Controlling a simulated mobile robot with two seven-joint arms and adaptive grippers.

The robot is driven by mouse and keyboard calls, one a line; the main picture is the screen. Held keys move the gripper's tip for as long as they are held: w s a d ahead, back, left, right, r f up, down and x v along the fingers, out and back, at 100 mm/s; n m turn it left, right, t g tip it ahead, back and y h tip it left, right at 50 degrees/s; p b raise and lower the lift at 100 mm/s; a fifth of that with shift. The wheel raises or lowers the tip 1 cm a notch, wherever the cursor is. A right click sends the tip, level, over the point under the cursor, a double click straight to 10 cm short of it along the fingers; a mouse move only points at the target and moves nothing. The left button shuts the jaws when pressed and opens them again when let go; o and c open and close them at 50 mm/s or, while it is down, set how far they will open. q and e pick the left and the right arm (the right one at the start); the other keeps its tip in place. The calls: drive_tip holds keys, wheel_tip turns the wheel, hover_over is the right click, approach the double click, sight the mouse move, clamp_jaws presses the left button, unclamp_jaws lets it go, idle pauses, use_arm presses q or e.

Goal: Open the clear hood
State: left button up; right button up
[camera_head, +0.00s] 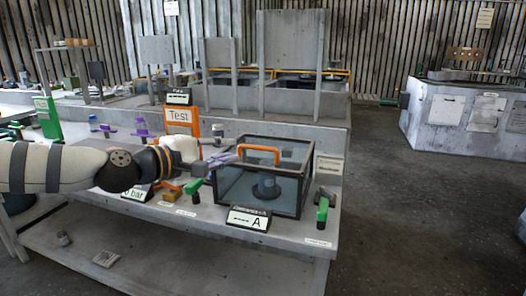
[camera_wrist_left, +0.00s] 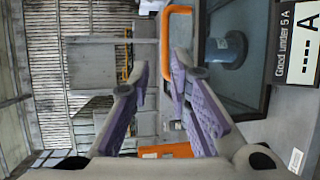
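The clear hood (camera_head: 236,188) is a see-through box with a dark frame on the grey bench, and it looks closed. Its orange handle (camera_head: 260,149) is on the upper part. Through the panes shows a dark round part (camera_head: 266,187), also in the left wrist view (camera_wrist_left: 225,50). My left gripper (camera_head: 236,156) is at the hood's upper left, close to the left end of the handle. The handle (camera_wrist_left: 177,40) shows near the right fingertip; contact is unclear. My right gripper is not in view.
A label marked "A" (camera_head: 248,218) stands before the hood. Green-handled parts lie left (camera_head: 193,188) and right (camera_head: 325,199) of it. An orange "Test" sign (camera_head: 181,118) stands behind my left arm. Open floor (camera_head: 400,220) lies to the right.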

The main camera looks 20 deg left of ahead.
sight(256, 148)
use_arm(q)
drive_tip(key=x, duration=0.3)
drive_tip(key=b+x, duration=0.1)
drive_tip(key=x, duration=0.3)
drive_tip(key=f+b+x, duration=0.1)
drive_tip(key=x, duration=0.2)
drive_tip(key=shift+w+d+f, duration=0.15)
drive_tip(key=shift+w+d, duration=0.05)
drive_tip(key=shift+w, duration=0.05)
drive_tip(key=shift+w+d, duration=0.1)
drive_tip(key=shift+w, duration=0.1)
clamp_jaws()
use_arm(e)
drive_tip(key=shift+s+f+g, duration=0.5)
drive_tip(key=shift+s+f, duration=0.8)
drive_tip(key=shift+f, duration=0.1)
